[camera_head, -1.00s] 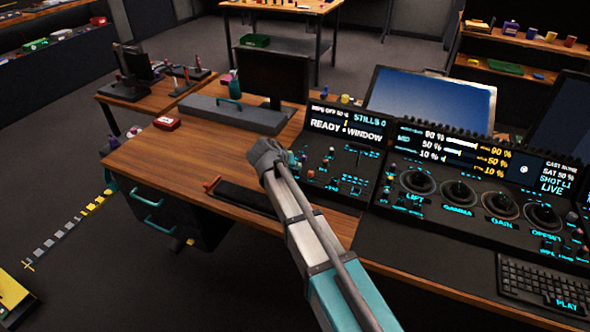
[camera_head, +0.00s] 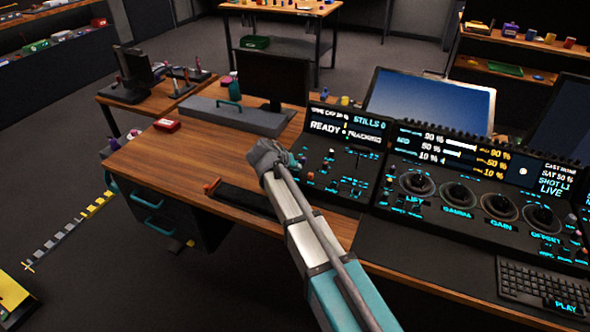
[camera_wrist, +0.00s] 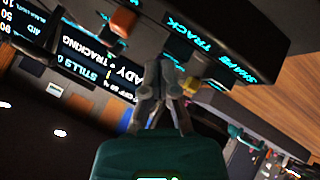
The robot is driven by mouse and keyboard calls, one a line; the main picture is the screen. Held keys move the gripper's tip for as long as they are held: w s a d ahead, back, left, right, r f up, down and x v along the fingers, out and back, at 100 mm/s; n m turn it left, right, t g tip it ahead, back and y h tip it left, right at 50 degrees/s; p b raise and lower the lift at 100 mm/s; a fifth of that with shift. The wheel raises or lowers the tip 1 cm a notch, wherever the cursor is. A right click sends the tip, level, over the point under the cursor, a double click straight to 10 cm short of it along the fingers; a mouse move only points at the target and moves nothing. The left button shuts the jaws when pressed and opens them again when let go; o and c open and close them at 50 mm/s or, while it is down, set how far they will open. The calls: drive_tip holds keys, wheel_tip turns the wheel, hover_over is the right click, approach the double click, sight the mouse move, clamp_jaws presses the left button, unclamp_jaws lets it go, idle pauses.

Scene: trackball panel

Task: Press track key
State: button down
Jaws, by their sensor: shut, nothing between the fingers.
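The left console panel (camera_head: 333,165) stands at the desk's right half, its screen reading READY : TRACKING. In the wrist view, the TRACK label (camera_wrist: 189,36) lies above and right of my fingertips, with the SHAPE label beside it. My gripper (camera_wrist: 163,72) is shut and empty, with its fingertips close to the panel's keys. An orange key (camera_wrist: 122,22) is up and left of the tips, and a small yellow key (camera_wrist: 190,85) is just right of them. The track key itself is not clearly seen, and contact cannot be told. In the head view, my wrist hides the fingertips.
The large grading panel (camera_head: 470,195) with several trackballs stands right of the left panel. A keyboard (camera_head: 540,288) lies at the right front. A monitor (camera_head: 273,80) stands behind. The wooden desktop (camera_head: 165,160) to the left is largely clear.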

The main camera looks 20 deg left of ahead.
sight(296, 172)
drive_tip(key=shift+r+p, duration=0.4)
drive_tip(key=shift+r, duration=0.15)
drive_tip(key=shift+r+p, duration=2.5)
drive_tip(key=d, duration=0.4)
drive_tip(key=d+g+p, duration=0.1)
drive_tip(key=d, duration=0.3)
drive_tip(key=d+m+g+p, duration=0.1)
drive_tip(key=d, duration=0.4)
drive_tip(key=shift+s, duration=0.25)
drive_tip(key=s+d+m+g+y+p, duration=0.1)
drive_tip(key=s+d, duration=0.4)
drive_tip(key=d, duration=0.5)
drive_tip(key=s+d+r+m+g+y+p, duration=0.1)
drive_tip(key=s+d+g+p, duration=0.2)
drive_tip(key=d, duration=0.7)
drive_tip(key=s+d+r+m+g+y+p, duration=0.1)
drive_tip(key=s+d+g+p, duration=0.1)
drive_tip(key=s+d, duration=0.6)
drive_tip(key=shift+d+r+y, duration=0.25)
drive_tip(key=shift+d+y, duration=0.05)
drive_tip(key=shift+d, duration=0.65)
